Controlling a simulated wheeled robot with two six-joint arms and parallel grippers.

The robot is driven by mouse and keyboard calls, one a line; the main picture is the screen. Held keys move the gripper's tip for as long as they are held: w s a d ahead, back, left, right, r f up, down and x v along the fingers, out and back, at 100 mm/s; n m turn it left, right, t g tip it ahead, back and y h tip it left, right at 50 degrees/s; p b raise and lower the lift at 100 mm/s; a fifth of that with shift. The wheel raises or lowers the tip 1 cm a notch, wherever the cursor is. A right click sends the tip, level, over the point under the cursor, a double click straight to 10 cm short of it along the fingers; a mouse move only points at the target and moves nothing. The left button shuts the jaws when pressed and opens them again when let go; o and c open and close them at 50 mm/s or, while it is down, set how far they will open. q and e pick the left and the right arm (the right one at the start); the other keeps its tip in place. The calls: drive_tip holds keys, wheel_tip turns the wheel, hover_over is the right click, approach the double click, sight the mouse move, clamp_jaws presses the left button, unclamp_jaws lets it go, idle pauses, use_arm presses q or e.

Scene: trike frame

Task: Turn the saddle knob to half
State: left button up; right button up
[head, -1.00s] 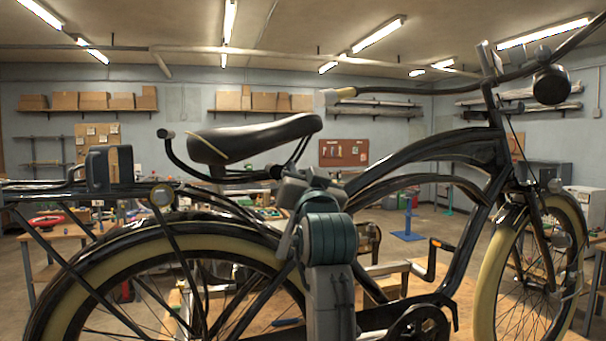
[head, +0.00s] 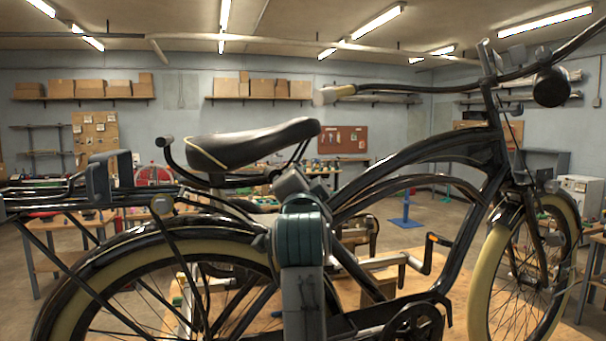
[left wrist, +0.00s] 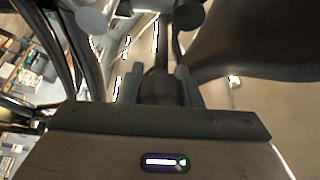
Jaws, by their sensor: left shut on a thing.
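The black bicycle saddle (head: 252,146) sits above the rear wheel in the head view. Its underside also shows at the right of the left wrist view (left wrist: 265,42). In the left wrist view my left gripper (left wrist: 158,82) has one finger on each side of a dark rounded knob (left wrist: 158,90) on a slim bar below the saddle, and is shut on it. In the head view my left arm's teal joint stands in front of the frame, and I cannot make out the knob there. My right gripper is in neither view.
The black bike frame (head: 400,160) fills the middle, with the rear wheel (head: 75,290) at left and the front wheel (head: 490,270) at right. A wooden bench (head: 440,300) lies beneath. Wall shelves with cardboard boxes (head: 260,88) are far behind.

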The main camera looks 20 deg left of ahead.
use_arm(q)
drive_tip(key=shift+m, duration=0.7)
drive_tip(key=shift+h+p, duration=0.3)
drive_tip(key=shift+h, duration=0.1)
drive_tip(key=o, duration=1)
drive_tip(key=shift+c, duration=0.2)
